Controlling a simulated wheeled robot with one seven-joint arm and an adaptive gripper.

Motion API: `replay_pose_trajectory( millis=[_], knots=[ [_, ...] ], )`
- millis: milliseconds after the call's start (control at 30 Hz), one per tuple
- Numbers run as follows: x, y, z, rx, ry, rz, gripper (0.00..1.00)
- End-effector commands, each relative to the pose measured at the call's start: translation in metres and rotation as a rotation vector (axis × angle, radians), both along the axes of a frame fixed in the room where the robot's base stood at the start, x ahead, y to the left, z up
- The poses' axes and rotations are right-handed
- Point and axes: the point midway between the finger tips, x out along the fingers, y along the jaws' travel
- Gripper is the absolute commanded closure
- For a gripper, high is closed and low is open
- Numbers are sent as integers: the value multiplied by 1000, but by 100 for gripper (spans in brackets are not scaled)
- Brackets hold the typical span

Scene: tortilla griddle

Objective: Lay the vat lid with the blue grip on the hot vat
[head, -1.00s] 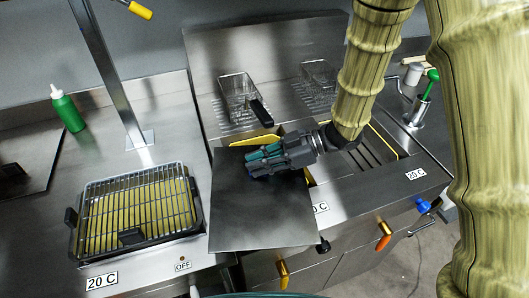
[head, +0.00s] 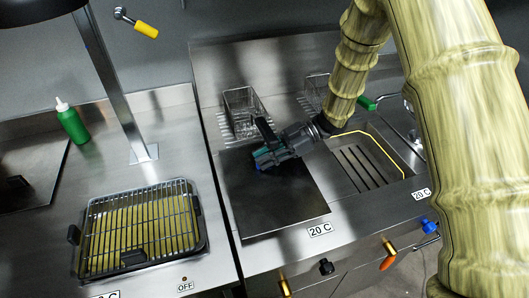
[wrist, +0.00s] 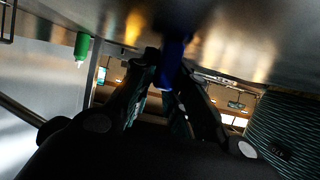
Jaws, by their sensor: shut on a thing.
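The vat lid (head: 270,205) is a dark square metal plate. In the head view it covers the left vat, whose opening is hidden; it looks flat, but I cannot tell whether it fully touches the rim. My gripper (head: 262,160) is shut on its blue grip (head: 259,167), mostly hidden by the fingers. In the wrist view the blue grip (wrist: 172,60) sits between the fingertips under the lid's shiny surface (wrist: 235,30). The right vat (head: 390,141) is open with a yellow line around it. Labels below the left vat (head: 320,229) and right vat (head: 421,194) read 20 C.
Fry baskets (head: 242,108) stand behind the vats. A dark plate (head: 40,160) lies far left. Knobs (head: 388,262) line the front.

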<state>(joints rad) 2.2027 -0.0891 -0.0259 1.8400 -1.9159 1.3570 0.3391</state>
Motion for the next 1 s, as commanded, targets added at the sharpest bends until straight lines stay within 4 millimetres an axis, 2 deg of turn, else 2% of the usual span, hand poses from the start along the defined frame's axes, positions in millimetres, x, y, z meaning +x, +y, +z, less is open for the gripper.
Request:
replay_pose_trajectory(
  millis=[100,300,467,800,1000],
  knots=[
    [22,1,1,1,-1,-1,100],
    [43,2,-3,1,0,-1,100],
    [46,2,-6,1,1,-1,100],
    [45,2,-33,1,2,-2,100],
    [46,2,-39,1,-1,-1,100]
  ],
)
